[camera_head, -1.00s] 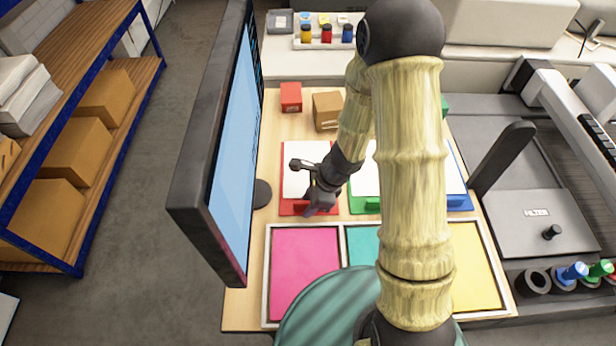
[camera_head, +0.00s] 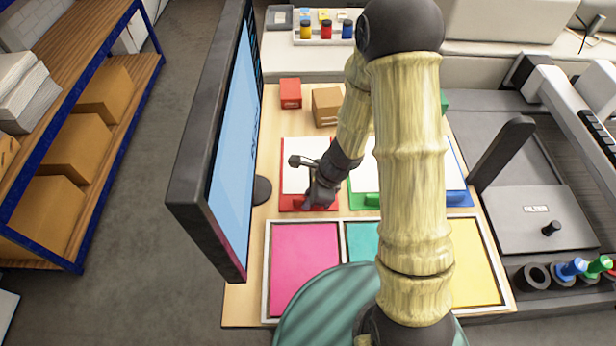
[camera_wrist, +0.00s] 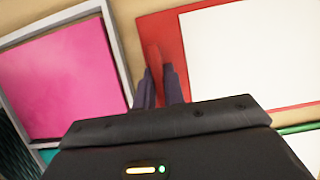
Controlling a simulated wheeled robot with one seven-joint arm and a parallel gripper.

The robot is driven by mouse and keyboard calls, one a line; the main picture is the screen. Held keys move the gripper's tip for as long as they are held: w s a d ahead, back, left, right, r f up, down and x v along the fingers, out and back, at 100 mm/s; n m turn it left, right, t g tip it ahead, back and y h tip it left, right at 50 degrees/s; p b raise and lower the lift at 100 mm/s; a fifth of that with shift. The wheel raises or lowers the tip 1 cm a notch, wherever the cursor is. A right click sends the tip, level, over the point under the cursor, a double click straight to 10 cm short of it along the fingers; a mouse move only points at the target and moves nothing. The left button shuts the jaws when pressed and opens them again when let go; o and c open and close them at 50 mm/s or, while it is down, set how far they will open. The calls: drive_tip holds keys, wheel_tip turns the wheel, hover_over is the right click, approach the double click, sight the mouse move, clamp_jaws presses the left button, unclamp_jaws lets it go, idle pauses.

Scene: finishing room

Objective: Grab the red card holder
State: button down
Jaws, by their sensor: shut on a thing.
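The red card holder (camera_head: 287,201) lies on the wooden table with a white card (camera_head: 300,178) on it. In the wrist view the red card holder (camera_wrist: 170,35) has a raised red part between my two fingers. My gripper (camera_head: 314,204) is at the holder's near edge, and in the wrist view my gripper (camera_wrist: 162,85) is shut on that raised part. The fingers and wrist hide part of the holder's near edge in the head view. I cannot tell whether the holder is clear of the table.
The pink panel (camera_head: 303,265) in a framed tray lies just in front. A green holder (camera_head: 362,199) and a blue holder (camera_head: 459,199) lie to the right. A monitor (camera_head: 232,150) stands close on the left. Red (camera_head: 290,93) and brown (camera_head: 327,105) boxes stand behind.

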drive_tip(key=shift+r, duration=0.1)
wheel_tip(320, 180, up, 10)
drive_tip(key=p, duration=0.2)
drive_tip(key=shift+p, duration=0.4)
